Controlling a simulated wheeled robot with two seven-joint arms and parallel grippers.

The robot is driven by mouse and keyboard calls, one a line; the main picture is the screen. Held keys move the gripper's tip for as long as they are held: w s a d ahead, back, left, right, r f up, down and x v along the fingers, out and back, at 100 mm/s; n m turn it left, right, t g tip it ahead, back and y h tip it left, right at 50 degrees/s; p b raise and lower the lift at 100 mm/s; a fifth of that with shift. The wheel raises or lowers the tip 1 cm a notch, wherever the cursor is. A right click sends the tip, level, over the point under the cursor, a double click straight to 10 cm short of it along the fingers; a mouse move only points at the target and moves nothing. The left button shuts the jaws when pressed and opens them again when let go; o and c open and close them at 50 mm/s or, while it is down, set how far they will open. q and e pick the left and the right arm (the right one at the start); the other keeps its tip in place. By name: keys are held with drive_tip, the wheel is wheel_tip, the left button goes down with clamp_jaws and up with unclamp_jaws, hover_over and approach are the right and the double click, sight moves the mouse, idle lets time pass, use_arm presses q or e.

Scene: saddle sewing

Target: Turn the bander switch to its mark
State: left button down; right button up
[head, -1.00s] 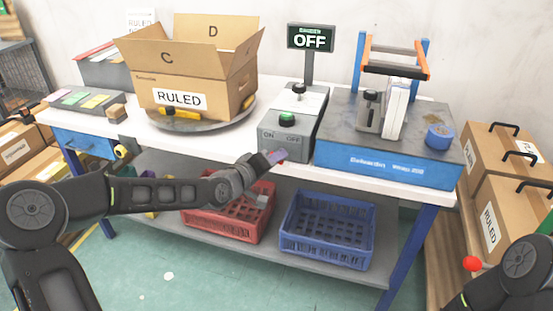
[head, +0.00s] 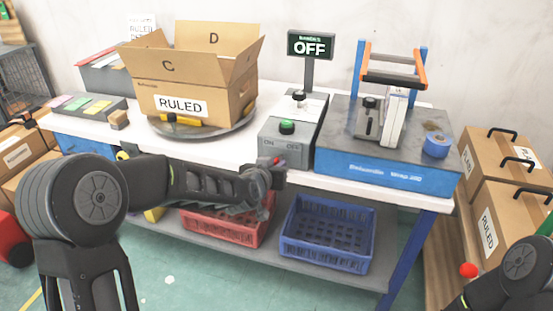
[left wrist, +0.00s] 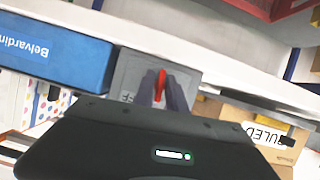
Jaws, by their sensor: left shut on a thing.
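The bander control box (head: 272,137) stands on the bench, with ON at the left and OFF at the right of its front face. The bander switch (left wrist: 160,84) is a red lever on that face; only a bit of red shows in the head view. My left gripper (head: 277,168) is at the box's lower front, shut on the lever. In the left wrist view the fingers (left wrist: 162,92) lie on both sides of it, with part of OFF showing to their left. The switch's mark is not clear. The bander sign (head: 310,46) reads OFF. My right gripper is out of view.
The blue banding machine (head: 385,172) stands right of the box. An open RULED carton (head: 195,90) sits on a round turntable to the left. Red (head: 222,228) and blue (head: 327,235) crates are on the shelf below. Closed cartons (head: 510,200) stand at the right.

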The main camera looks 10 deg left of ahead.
use_arm(q)
drive_tip(key=shift+f, duration=0.1)
idle(0.5)
drive_tip(key=c, duration=1.6)
unclamp_jaws()
drive_tip(key=shift+o, duration=0.2)
drive_tip(key=shift+s, duration=0.1)
drive_tip(key=v, duration=0.7)
drive_tip(key=shift+s+r+p, duration=0.2)
drive_tip(key=shift+s+p, duration=0.05)
drive_tip(key=shift+p, duration=0.05)
